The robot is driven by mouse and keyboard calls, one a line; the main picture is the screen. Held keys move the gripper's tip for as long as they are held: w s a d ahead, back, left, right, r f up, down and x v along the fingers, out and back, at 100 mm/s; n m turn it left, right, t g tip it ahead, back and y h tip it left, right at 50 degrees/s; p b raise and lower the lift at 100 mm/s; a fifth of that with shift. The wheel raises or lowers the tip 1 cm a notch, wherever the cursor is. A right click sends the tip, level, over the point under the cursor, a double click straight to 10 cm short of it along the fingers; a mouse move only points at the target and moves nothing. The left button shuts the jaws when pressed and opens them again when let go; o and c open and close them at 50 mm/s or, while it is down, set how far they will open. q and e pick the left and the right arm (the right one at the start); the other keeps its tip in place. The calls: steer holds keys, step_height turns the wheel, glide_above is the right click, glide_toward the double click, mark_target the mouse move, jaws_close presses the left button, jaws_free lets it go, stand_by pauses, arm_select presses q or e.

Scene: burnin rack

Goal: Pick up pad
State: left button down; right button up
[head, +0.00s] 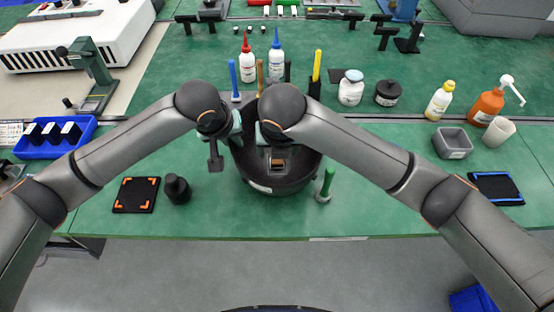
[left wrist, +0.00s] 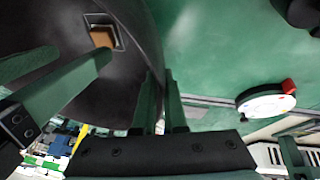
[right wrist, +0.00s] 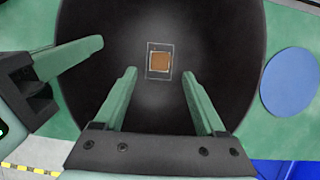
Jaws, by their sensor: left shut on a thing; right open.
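The pad (head: 277,163) is a small copper-brown square on the floor of a round black bin (head: 262,187). It shows within a pale square outline in the right wrist view (right wrist: 160,62) and partly in the left wrist view (left wrist: 103,37). My left gripper (head: 237,137) is shut on the bin's left wall, one finger on each side of it in the left wrist view (left wrist: 161,78). My right gripper (right wrist: 158,76) is open and empty above the bin's inside, its fingers pointing toward the pad. In the head view my arms hide part of the bin's far rim.
A black square tray with orange corners (head: 136,195) and a black cylinder (head: 177,189) stand left of the bin. Bottles (head: 276,55) and upright tools (head: 317,66) stand behind. The front bench edge is near.

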mark_target(277, 163)
steer(key=x, duration=0.5)
steer(key=shift+s+f, duration=0.1)
steer(key=shift+f, duration=0.35)
jaws_close()
